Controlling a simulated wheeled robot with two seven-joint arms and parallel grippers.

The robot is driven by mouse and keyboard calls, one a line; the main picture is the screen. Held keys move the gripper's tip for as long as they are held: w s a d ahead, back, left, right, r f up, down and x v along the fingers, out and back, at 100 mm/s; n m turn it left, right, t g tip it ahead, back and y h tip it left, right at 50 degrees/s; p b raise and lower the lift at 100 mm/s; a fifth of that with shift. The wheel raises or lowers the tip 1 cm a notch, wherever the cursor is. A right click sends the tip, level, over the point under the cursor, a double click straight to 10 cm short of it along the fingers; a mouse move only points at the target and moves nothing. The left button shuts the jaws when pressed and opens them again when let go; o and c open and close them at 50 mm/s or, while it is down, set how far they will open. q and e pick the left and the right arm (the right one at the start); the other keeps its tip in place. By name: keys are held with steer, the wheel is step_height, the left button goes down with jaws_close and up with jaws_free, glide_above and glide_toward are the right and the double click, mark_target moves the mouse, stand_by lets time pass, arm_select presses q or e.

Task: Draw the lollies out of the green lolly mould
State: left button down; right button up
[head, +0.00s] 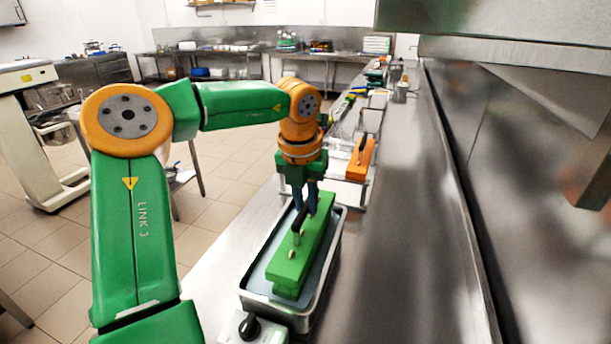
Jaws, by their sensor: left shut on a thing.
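The green lolly mould (300,265) is a long block that sits in a steel bath (324,287) on the counter. A black bar-like handle (299,221) stands on its top, and small pale stick ends (291,254) show near its front end. My left gripper (306,212) points down over the back half of the mould. It is shut on the black handle, though its fingertips partly hide the grip. The mould's inside and any lollies in it are hidden. My right gripper is not in view.
An orange mould (360,158) with a black handle stands behind the bath. A black knob (250,327) sits on a box at the bath's front. Metal containers (400,92) and other items line the counter further back. The steel counter (385,250) to the right is clear.

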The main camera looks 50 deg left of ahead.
arm_select(q)
steer(key=shift+r+p, duration=2.4)
steer(key=shift+r, duration=0.65)
steer(key=shift+f, duration=0.1)
